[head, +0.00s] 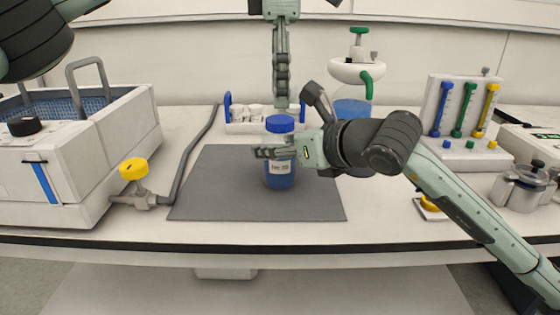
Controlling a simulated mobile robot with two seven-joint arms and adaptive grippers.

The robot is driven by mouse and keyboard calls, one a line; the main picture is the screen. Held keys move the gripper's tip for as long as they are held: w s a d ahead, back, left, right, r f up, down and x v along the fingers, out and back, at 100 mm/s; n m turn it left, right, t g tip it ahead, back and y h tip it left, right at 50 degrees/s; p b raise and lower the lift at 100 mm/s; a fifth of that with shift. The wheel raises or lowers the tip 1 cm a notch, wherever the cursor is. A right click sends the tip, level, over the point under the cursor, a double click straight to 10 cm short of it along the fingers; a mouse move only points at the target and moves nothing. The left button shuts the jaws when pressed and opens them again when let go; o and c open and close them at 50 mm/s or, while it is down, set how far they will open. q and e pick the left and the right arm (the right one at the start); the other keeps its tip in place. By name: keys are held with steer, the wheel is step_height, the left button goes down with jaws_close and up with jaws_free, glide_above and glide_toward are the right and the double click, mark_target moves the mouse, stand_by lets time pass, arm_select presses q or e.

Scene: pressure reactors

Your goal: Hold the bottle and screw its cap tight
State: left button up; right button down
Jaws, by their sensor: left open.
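The bottle (281,181) has blue contents, a white label and a blue cap (280,125). It stands upright on the dark grey mat (205,200); the cap sits on its top. My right gripper (262,153) reaches in from the right and is shut on the bottle below the cap. One finger crosses the bottle's front; the other is hidden behind it. My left gripper (281,100) points straight down from above, open and empty. Its fingertips are a little above the cap, seen edge-on, so the gap between them is hidden.
A white bath (145,125) with a yellow-handled valve (134,169) and hose stands left. Behind are a blue-ended rack (238,127) and a glass vessel (352,107). A flowmeter panel (460,105) and metal pots (520,188) stand right. The mat's front is clear.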

mark_target(280, 119)
arm_select(q)
steer(key=shift+c, duration=0.5)
steer(key=n, duration=0.2)
steer(key=r+n, duration=0.1)
steer(key=n, duration=0.2)
steer(key=shift+r+n, duration=0.25)
steer(key=shift+n, duration=0.05)
steer(key=n, duration=0.2)
steer(key=r+n, duration=0.1)
steer(key=n, duration=0.2)
steer(key=r+n, duration=0.1)
steer(key=n, duration=0.1)
steer(key=shift+f, duration=4.05)
